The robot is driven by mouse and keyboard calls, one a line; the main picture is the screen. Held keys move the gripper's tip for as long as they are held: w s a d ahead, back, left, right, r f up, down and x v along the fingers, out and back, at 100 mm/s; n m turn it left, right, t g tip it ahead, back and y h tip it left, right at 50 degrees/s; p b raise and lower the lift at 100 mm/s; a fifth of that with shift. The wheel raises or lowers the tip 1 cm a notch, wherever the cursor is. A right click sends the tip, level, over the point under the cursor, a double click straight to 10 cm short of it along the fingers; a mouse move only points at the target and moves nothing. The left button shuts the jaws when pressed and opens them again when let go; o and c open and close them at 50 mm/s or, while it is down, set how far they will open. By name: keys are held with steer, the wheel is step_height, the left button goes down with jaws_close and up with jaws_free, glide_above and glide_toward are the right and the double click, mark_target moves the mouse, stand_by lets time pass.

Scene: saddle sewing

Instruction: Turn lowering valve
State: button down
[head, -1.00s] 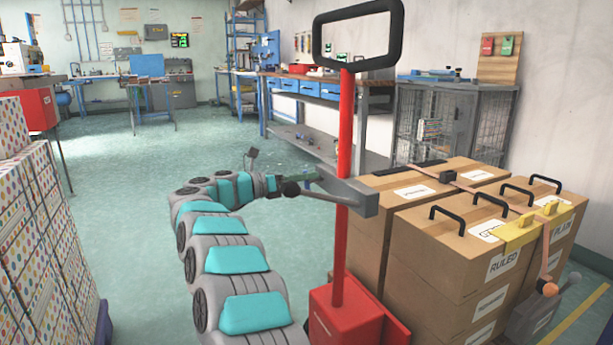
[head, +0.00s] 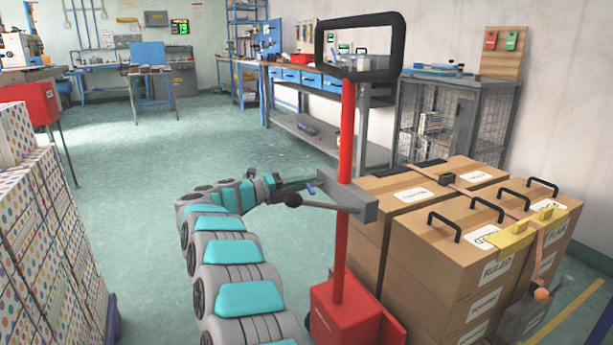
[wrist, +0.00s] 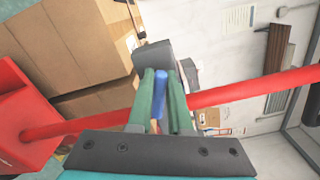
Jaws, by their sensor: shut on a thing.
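The hand truck has a red mast (head: 346,130) and a grey block (head: 352,198) fixed on it. A dark lever with a black ball end (head: 293,200) sticks out left from this block. My gripper (head: 309,184) is beside the block, just above the lever. In the wrist view, a small blue handle (wrist: 160,92), which appears to be the lowering valve, stands between the green fingers of my gripper (wrist: 162,90). The fingers are shut on it. The grey block (wrist: 153,58) is just beyond the fingertips. The valve's base is hidden.
Strapped cardboard boxes (head: 440,250) stand right of the mast. A black loop handle (head: 360,46) tops the mast, above my gripper. Dotted boxes (head: 50,230) are stacked at the left. The green floor (head: 140,200) behind my arm is clear.

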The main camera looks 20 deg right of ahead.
steer(key=shift+n+p, duration=0.6)
steer(key=shift+n, duration=0.4)
steer(key=shift+f, duration=0.15)
steer(key=c, duration=0.8)
jaws_free()
steer(key=shift+c, duration=0.2)
steer(key=shift+a, duration=0.1)
steer(key=a, duration=0.7)
steer(key=shift+a, duration=0.35)
